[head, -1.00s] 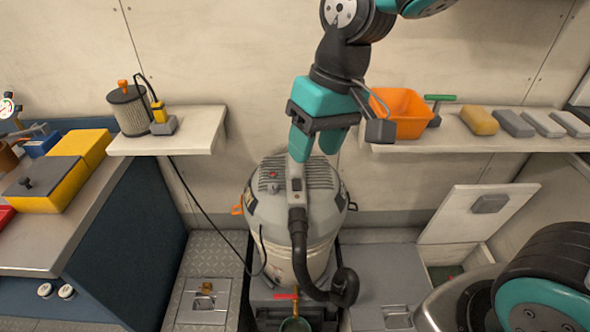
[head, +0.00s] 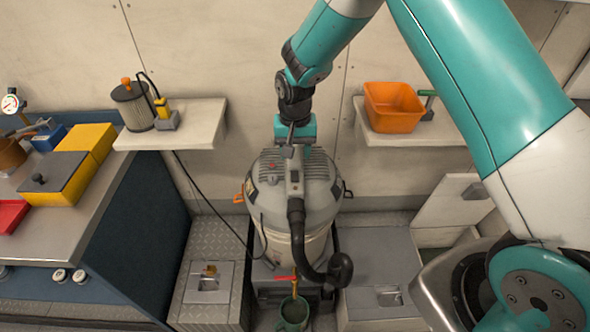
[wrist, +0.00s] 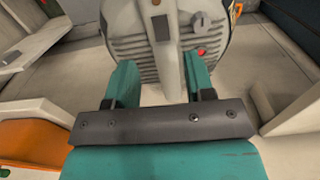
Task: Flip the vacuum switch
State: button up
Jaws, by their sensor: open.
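The grey vacuum (head: 310,220) stands upright in the middle of the head view, with a ribbed top and a black hose at its front. A small red button (head: 273,165) shows on its top; it also shows in the wrist view (wrist: 202,52), beside a small grey knob (wrist: 203,23). A dark rectangular patch (wrist: 161,27), perhaps the switch, lies on the top's raised grey handle. My gripper (wrist: 160,75) is open and empty at the vacuum's rear edge. Its teal fingers lie either side of the handle in the wrist view; contact cannot be told. In the head view the fingers are largely hidden.
An orange bin (head: 394,108) sits on the right shelf (head: 415,136). The left shelf (head: 205,125) holds a filter canister (head: 132,107). A green cup (head: 292,314) stands below a red-handled valve (head: 285,278), with an amber streak between them. A workbench (head: 50,235) stands left.

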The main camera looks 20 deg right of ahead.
aim_at(295, 179)
notch_tip(295, 179, down, 8)
jog(key=shift+f+p, duration=0.2)
jog(key=shift+p, duration=0.5)
jog(key=shift+c, duration=0.2)
